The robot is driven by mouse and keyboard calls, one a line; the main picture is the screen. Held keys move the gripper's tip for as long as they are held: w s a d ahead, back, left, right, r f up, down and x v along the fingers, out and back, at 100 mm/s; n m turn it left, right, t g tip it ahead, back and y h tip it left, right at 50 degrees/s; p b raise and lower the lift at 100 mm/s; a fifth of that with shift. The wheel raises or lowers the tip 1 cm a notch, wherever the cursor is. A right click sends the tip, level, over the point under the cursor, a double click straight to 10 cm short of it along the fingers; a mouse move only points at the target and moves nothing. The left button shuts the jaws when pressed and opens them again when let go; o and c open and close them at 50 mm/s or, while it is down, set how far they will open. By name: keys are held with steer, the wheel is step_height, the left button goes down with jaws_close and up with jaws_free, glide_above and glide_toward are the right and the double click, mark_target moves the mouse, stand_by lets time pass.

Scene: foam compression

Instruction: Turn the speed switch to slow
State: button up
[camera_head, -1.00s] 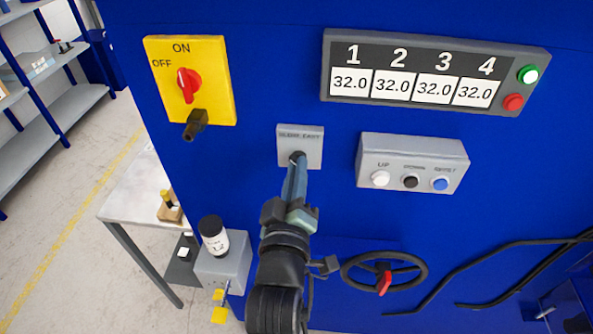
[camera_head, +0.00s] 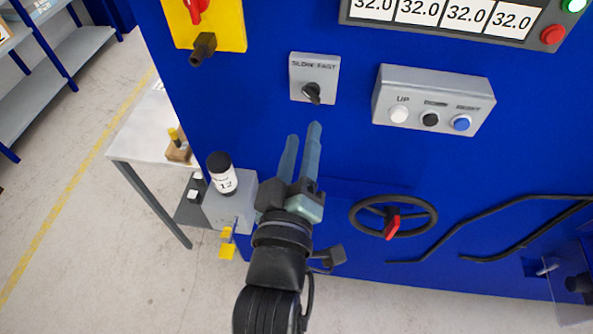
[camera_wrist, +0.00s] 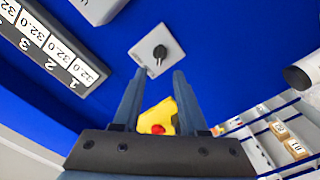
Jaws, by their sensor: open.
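The speed switch is a black knob (camera_head: 312,93) on a small grey plate (camera_head: 299,75) marked SLOW and FAST, on the blue machine front. The knob looks slanted, but I cannot tell surely which word it points to. My gripper (camera_head: 303,131) is open and empty, below the plate and apart from the knob. In the wrist view the knob (camera_wrist: 159,52) shows whole, just beyond and between my two fingertips (camera_wrist: 158,72).
A grey box (camera_head: 446,82) with UP, a black and a blue button is right of the switch. A yellow ON/OFF switch panel (camera_head: 232,32) is at upper left. A handwheel (camera_head: 423,216) is at lower right.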

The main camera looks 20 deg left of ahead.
steer(key=b+v, duration=0.1)
steer(key=v, duration=0.3)
steer(key=shift+s+d, duration=0.1)
steer(key=shift+s, duration=0.3)
